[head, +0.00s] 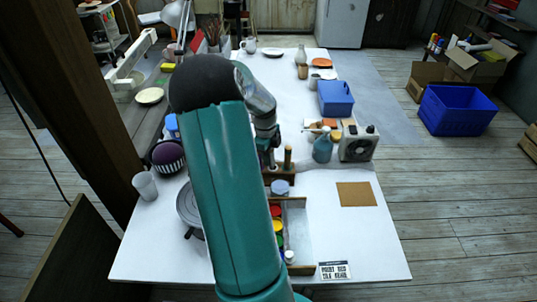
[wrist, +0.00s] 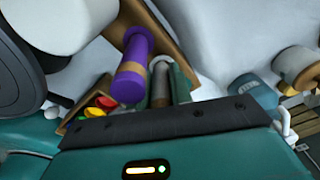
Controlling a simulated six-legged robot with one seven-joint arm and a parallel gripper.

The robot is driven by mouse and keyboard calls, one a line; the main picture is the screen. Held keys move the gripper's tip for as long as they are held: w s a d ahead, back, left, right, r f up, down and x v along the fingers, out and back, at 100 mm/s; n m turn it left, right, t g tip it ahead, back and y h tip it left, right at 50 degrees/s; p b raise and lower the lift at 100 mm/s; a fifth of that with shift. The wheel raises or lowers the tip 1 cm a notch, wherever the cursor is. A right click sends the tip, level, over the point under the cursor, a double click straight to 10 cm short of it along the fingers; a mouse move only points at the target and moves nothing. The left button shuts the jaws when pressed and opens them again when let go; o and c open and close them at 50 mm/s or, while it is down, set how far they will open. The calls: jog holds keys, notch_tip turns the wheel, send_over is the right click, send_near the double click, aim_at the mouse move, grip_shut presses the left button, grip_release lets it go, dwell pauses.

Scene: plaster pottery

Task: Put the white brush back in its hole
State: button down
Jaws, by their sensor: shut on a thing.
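The white brush (wrist: 161,66) shows in the wrist view, with a pale far part and a brown part nearer my gripper. My gripper (wrist: 164,88) is shut on it, with dark green fingers beside it. A purple brush (wrist: 133,68) with a brown band stands just left of the held one. A wooden holder (wrist: 178,38) lies behind them; its holes are hidden. In the head view, my gripper (head: 268,158) is above the wooden holder (head: 279,178), largely hidden by my arm. I cannot tell whether the white brush's end is in a hole.
A wooden tray (head: 296,205) with colored paint pots is close in front of the holder. A blue bottle (head: 322,149) and a boxy appliance (head: 358,146) stand to the right. A grey turntable (head: 188,206) is left.

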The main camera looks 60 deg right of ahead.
jog(key=shift+f, duration=0.3)
jog(key=c, duration=1.2)
grip_release()
jog(key=shift+o, duration=0.2)
jog(key=shift+r, duration=0.1)
notch_tip(320, 180, up, 14)
jog(key=w, duration=0.1)
jog(key=shift+a+f, duration=0.2)
jog(key=shift+a, duration=0.1)
jog(key=shift+s, duration=0.15)
